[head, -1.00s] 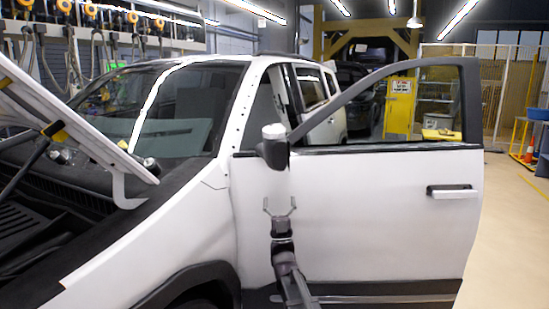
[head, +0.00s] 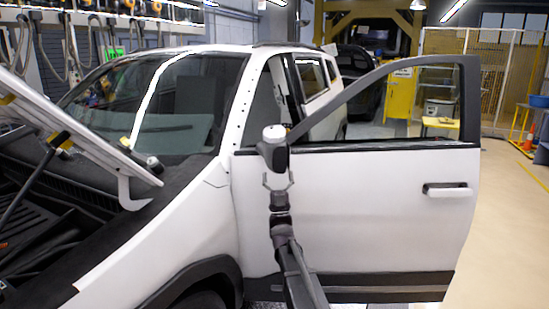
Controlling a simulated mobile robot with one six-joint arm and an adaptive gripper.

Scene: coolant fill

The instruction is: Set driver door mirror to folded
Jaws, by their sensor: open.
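The driver door mirror (head: 273,149) has a white cap and a dark housing. It sits at the front upper corner of the white driver door (head: 370,210), by the base of the window frame. The door stands swung open. My gripper (head: 278,180) is open and empty, just below the mirror, with its two fingers pointing up on either side of the housing's lower end. I cannot tell whether the fingers touch the mirror.
The raised white hood (head: 75,125) and its strut are at the left, over the engine bay. The door's window frame (head: 468,100) rises at the right. A door handle (head: 447,189) is on the door. Open floor (head: 510,250) lies at the right.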

